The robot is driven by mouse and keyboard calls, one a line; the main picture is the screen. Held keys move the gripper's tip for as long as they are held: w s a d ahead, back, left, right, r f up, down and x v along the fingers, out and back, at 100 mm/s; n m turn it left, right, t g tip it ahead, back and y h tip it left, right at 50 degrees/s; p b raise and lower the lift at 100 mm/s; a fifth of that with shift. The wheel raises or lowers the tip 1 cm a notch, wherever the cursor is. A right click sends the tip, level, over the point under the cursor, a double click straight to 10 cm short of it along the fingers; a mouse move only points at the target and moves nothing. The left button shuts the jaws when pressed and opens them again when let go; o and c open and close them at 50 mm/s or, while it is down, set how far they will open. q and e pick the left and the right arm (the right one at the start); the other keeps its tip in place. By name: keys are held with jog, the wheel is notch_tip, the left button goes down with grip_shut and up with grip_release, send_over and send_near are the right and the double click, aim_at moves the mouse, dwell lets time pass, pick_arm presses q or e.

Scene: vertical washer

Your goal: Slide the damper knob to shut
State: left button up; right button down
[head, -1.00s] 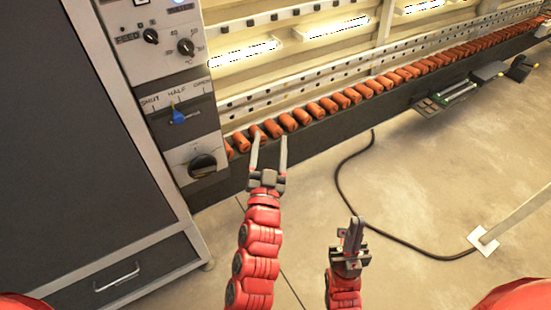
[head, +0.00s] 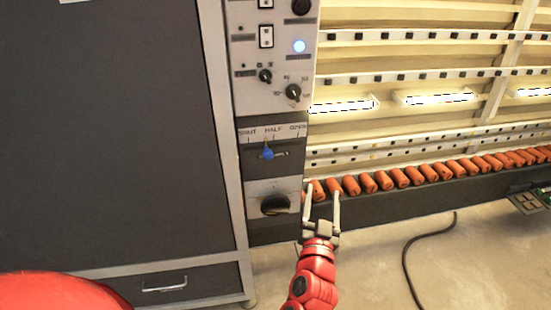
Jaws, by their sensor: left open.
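The blue damper knob (head: 267,153) sits in a slot on the dark part of the control panel, under a label strip (head: 272,133) reading SHUT, HALF and OPEN. The knob is just left of below HALF, between SHUT and HALF. My left gripper (head: 321,192) is open and empty, with its two fingers pointing up, to the lower right of the knob and apart from it. My right gripper is out of the picture.
A black rotary knob (head: 275,205) is below the slot. Orange rollers (head: 402,177) run to the right. A dark cabinet (head: 100,130) with a drawer handle (head: 164,285) stands left.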

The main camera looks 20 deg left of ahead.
pick_arm(q)
jog(key=s+a+r+n+g+y, duration=0.1)
jog(key=s+a+n+g+y, duration=0.3)
jog(key=s+a+n+y, duration=0.25)
jog(key=p, duration=0.6)
send_near(269, 157)
jog(key=shift+h, duration=0.35)
jog(key=x, duration=0.9)
jog(key=shift+w+a+r, duration=0.1)
jog(key=shift+a+r, duration=0.2)
jog(key=shift+a, duration=0.05)
jog(key=shift+x, duration=0.75)
jog(key=shift+f, duration=0.15)
grip_shut()
